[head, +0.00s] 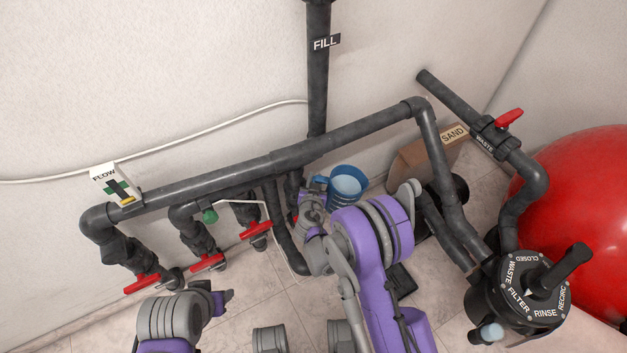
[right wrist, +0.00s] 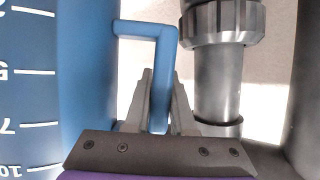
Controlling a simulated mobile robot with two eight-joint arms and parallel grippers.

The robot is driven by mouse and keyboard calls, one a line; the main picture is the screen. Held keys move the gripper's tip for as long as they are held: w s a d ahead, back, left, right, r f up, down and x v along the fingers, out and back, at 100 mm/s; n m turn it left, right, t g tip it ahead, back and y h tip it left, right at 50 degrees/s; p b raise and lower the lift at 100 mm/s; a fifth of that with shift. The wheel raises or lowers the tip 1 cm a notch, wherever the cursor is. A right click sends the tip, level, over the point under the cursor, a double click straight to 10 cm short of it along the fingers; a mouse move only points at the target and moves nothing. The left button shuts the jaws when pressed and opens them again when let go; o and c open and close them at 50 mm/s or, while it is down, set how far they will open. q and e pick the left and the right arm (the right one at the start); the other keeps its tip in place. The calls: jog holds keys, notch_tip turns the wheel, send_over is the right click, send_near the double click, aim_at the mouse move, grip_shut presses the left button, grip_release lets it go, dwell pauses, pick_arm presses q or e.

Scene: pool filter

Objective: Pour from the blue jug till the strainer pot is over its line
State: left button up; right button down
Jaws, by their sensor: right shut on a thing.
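The blue jug (head: 347,188) is in the middle of the head view, below the long grey pipe and close to the wall. Its open top shows a lighter blue inside; I cannot tell the liquid level. In the right wrist view the jug's wall (right wrist: 85,70) carries white marks and numbers. My right gripper (head: 313,203) is at the jug's left side, and its fingers (right wrist: 160,105) are shut on the jug's handle (right wrist: 162,50). My left gripper (head: 225,299) is low on the left, away from the jug; its jaws are unclear. I cannot make out the strainer pot or its line.
Grey pipes with red valve handles (head: 207,262) stand on the left. A cardboard SAND box (head: 415,163) is right of the jug. The black filter valve (head: 520,300) and a red tank (head: 580,200) fill the right. A grey pipe (right wrist: 220,85) stands close beside the handle.

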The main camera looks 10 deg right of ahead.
aim_at(335, 171)
pick_arm(q)
jog(key=shift+r+p, duration=0.45)
jog(key=shift+r, duration=0.35)
pick_arm(e)
jog(key=d+r+m+y, duration=0.1)
jog(key=d+r+m, duration=0.1)
jog(key=r, duration=0.1)
jog(key=d+r+m+t+y, duration=0.1)
jog(key=m, duration=0.1)
jog(key=shift+s+d+r+y, duration=0.15)
jog(key=shift+s+r+y, duration=0.15)
jog(key=shift+s, duration=0.1)
pick_arm(q)
jog(key=shift+s, duration=0.1)
jog(key=shift+r, duration=0.25)
pick_arm(e)
jog(key=shift+s+d+f, duration=0.1)
jog(key=shift+d+f, duration=0.05)
jog(key=shift+d, duration=0.15)
pick_arm(q)
jog(key=shift+w+p+v, duration=0.25)
jog(key=shift+p+v, duration=0.8)
pick_arm(e)
jog(key=shift+d+m+y, duration=0.2)
jog(key=shift+m+y, duration=0.1)
jog(key=shift+m, duration=0.2)
